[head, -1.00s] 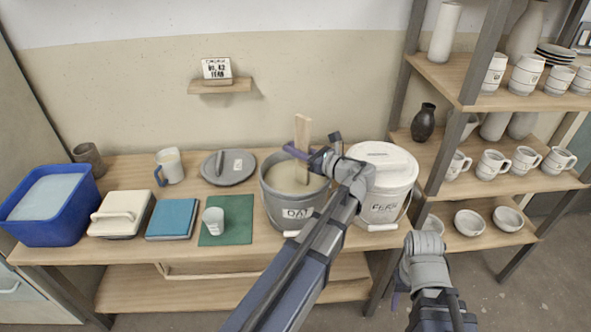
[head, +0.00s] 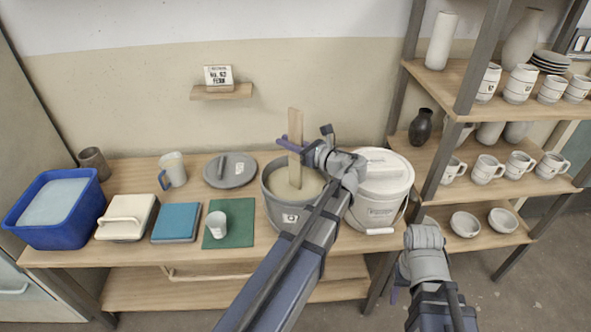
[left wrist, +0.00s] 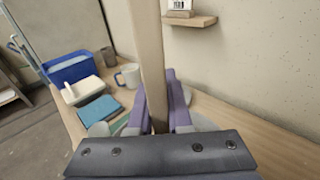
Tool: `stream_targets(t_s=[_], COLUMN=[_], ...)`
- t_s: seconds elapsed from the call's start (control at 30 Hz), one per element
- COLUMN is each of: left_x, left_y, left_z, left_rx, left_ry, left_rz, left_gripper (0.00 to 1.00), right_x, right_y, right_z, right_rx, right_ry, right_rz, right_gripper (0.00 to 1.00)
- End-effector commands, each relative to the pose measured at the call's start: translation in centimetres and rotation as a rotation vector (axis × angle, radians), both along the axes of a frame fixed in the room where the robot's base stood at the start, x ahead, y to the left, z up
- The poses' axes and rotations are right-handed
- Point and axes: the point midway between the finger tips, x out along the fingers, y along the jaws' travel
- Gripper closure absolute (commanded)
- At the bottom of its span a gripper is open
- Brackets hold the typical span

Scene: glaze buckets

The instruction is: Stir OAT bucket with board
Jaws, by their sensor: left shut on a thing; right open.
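The open grey bucket (head: 284,213) stands on the bench, holding a beige glaze (head: 282,186); its label is partly covered by my left arm. A flat wooden board (head: 296,128) stands nearly upright with its lower end in the glaze. My left gripper (head: 292,146) is shut on the board above the bucket rim. The left wrist view shows the board (left wrist: 149,50) between the purple fingers (left wrist: 158,118). My right gripper (head: 397,290) is low in front of the bench, only partly visible, open and apart from the things.
A lidded white bucket (head: 381,190) stands right of the open one. A grey lid (head: 230,172), a small cup (head: 217,224) on a green mat (head: 240,232), a blue box (head: 177,222), a jug (head: 173,168) and a blue tub (head: 60,228) lie left. Pottery shelves (head: 470,185) stand right.

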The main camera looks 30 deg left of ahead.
Motion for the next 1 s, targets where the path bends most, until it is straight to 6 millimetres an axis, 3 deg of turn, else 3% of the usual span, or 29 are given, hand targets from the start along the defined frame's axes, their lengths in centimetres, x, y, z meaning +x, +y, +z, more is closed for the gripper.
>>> stream_targets(t_s=[0.03, 1.0], left_x=[0.0, 0.0], left_y=[0.0, 0.0], left_z=[1.0, 10.2], left_rx=[0.000, 0.000], left_ry=[0.000, 0.000], left_rz=[0.000, 0.000], left_gripper=[1.00, 1.00], right_x=[0.0, 0.0], right_y=[0.0, 0.0], right_z=[1.0, 10.2], right_rx=[0.000, 0.000], right_ry=[0.000, 0.000], right_rz=[0.000, -0.001], right_gripper=[0.50, 0.50])
